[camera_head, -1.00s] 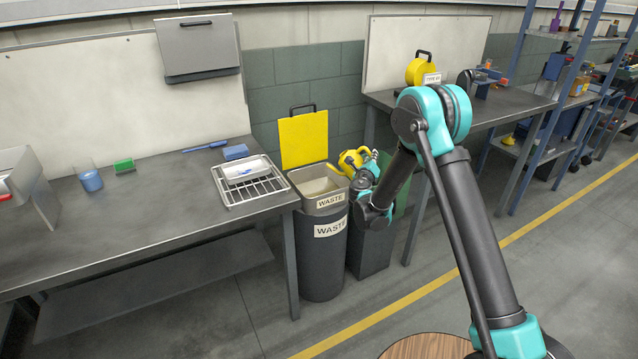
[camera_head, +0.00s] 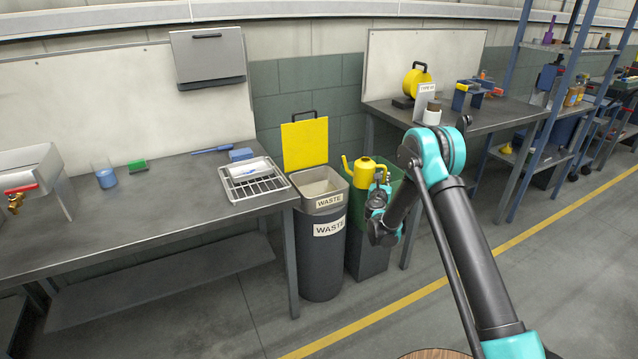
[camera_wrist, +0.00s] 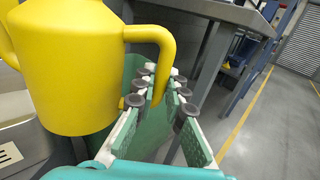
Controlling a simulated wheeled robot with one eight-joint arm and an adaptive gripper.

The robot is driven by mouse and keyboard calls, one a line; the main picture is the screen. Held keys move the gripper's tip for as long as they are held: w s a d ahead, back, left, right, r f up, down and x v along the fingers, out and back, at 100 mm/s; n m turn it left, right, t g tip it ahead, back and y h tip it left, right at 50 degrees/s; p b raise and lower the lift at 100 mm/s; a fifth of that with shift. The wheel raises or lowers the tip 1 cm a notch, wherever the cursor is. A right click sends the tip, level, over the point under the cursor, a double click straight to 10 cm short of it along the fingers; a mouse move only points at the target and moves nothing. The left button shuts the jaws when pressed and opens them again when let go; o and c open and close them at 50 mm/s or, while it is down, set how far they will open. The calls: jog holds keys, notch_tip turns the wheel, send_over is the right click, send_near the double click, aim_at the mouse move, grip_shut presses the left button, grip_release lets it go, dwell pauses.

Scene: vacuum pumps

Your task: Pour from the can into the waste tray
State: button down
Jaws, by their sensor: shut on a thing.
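The yellow can (camera_head: 364,171) is in the head view, just right of the waste tray and above a green-lined bin. It looks upright, with its spout pointing left toward the tray. The waste tray (camera_head: 312,189) is a grey open tray labelled WASTE on top of a dark bin. My gripper (camera_head: 378,187) is shut on the can's handle, on the can's right side. In the wrist view the can (camera_wrist: 75,65) fills the left, and its handle runs down to the gripper fingers (camera_wrist: 155,95). No liquid stream shows.
A raised yellow lid (camera_head: 304,143) stands behind the waste tray. A bench with a wire rack (camera_head: 254,189) is to the left. Another bench (camera_head: 480,118) with a yellow round device and a brown-white jar is to the right. Open floor (camera_head: 400,325) lies in front.

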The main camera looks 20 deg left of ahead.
aim_at(385, 171)
jog(key=shift+r, duration=1.55)
